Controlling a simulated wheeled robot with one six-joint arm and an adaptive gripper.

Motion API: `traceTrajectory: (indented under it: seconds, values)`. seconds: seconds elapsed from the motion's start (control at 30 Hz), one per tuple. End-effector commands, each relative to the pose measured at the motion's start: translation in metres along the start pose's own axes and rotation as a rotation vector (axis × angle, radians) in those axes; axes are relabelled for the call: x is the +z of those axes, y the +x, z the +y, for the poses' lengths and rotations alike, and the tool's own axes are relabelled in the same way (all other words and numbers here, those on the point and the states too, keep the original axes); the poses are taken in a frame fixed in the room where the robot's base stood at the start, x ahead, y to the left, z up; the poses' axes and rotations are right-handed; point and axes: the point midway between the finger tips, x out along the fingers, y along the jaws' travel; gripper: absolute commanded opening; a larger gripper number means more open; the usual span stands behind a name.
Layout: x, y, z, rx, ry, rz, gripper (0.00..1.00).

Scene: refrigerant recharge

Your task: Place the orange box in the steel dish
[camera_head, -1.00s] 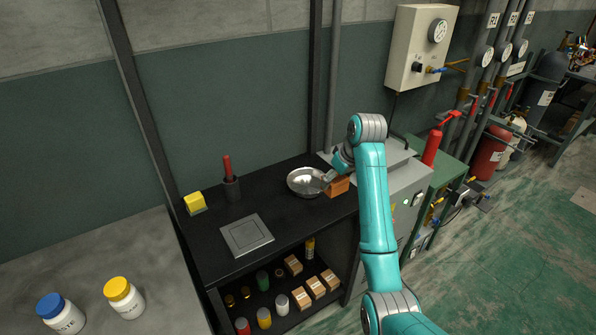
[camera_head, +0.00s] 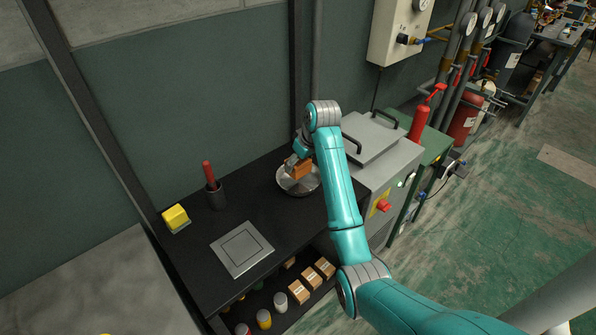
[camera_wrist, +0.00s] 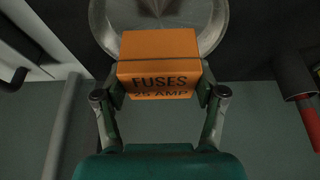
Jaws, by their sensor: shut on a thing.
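The orange box (camera_wrist: 158,52), printed "FUSES 25 AMP", is gripped between the two fingers of my gripper (camera_wrist: 160,100) in the wrist view. In the head view the orange box (camera_head: 302,169) appears over the right part of the steel dish (camera_head: 288,187), a shallow round silver bowl on the black bench. My gripper (camera_head: 293,164) is shut on the box from the left and behind. In the wrist view the steel dish (camera_wrist: 215,28) shows behind the box. I cannot tell whether the box touches the dish.
A dark cup (camera_head: 216,196) with a red-handled tool and a yellow block (camera_head: 175,217) stand left of the dish. A square grey plate (camera_head: 242,249) lies in front. A grey machine (camera_head: 375,150) with a handled lid stands close on the right. Small cartons (camera_head: 312,281) sit on the lower shelf.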

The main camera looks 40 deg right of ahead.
Motion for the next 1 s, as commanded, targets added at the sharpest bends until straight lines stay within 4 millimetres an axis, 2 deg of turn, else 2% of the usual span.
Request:
traceTrajectory:
  seconds: [0.17, 0.4, 0.77, 0.8, 0.87, 1.0]
  values:
    - [0.005, 0.011, 0.0, -0.001, 0.0, -0.001, 0.34]
    - [0.016, 0.037, 0.0, 0.0, -0.001, 0.0, 0.34]
    - [0.017, 0.04, 0.0, 0.0, -0.001, 0.001, 0.34]
    - [0.017, 0.04, 0.0, 0.0, -0.001, 0.001, 0.8]
    - [0.017, 0.04, 0.0, 0.0, -0.001, 0.001, 0.95]
    - [0.017, 0.04, 0.0, 0.0, -0.001, 0.001, 0.95]
